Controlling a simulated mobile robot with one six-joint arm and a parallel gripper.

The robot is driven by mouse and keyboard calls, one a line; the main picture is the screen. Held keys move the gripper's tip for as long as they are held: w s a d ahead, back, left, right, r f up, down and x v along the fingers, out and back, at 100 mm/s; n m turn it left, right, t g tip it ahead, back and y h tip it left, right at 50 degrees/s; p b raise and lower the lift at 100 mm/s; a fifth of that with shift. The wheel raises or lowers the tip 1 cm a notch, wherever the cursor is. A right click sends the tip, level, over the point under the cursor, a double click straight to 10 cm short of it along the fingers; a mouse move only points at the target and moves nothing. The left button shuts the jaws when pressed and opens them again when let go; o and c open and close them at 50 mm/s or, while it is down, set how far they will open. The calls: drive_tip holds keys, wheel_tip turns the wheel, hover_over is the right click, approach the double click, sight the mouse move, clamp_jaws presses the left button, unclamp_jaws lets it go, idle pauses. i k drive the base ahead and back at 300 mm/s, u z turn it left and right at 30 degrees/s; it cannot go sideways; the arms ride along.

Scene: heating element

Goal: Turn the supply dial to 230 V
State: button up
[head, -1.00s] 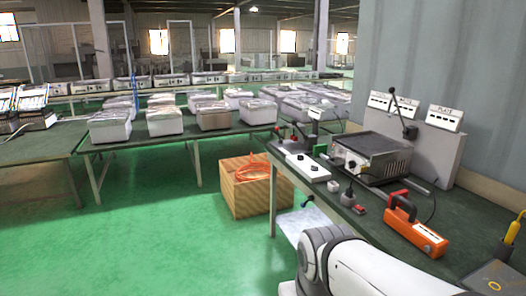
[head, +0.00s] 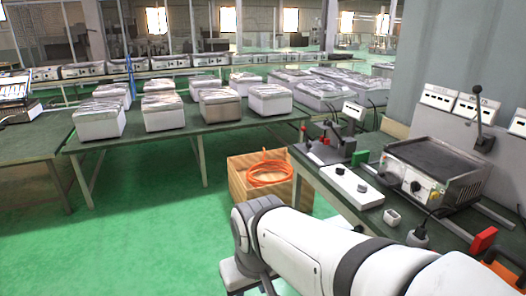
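A long white box (head: 343,186) with two dark knobs lies along the left edge of the right-hand bench. A metal appliance (head: 440,172) with a dark flat top stands behind it and has a round dial (head: 415,187) on its front. I cannot read any voltage marks, so I cannot tell which knob is the supply dial. My white arm crosses the lower right and bends down at the bottom edge, left of the bench. My gripper is not in view, and nothing shows it touching a knob.
The right-hand bench (head: 320,184) also carries a small white cup-like part (head: 392,217), a red block (head: 484,240) and a black-handled lever (head: 478,105). A wooden crate (head: 240,184) with an orange cable (head: 268,170) stands beside it. Green floor (head: 150,235) is open at left.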

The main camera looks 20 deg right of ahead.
sight(340, 171)
drive_tip(key=z, duration=0.4)
drive_tip(key=i, duration=1.55)
drive_tip(key=z, duration=0.9)
drive_tip(key=k, duration=0.75)
drive_tip(key=z, duration=0.15)
drive_tip(key=i, duration=0.85)
drive_tip(key=u, duration=0.05)
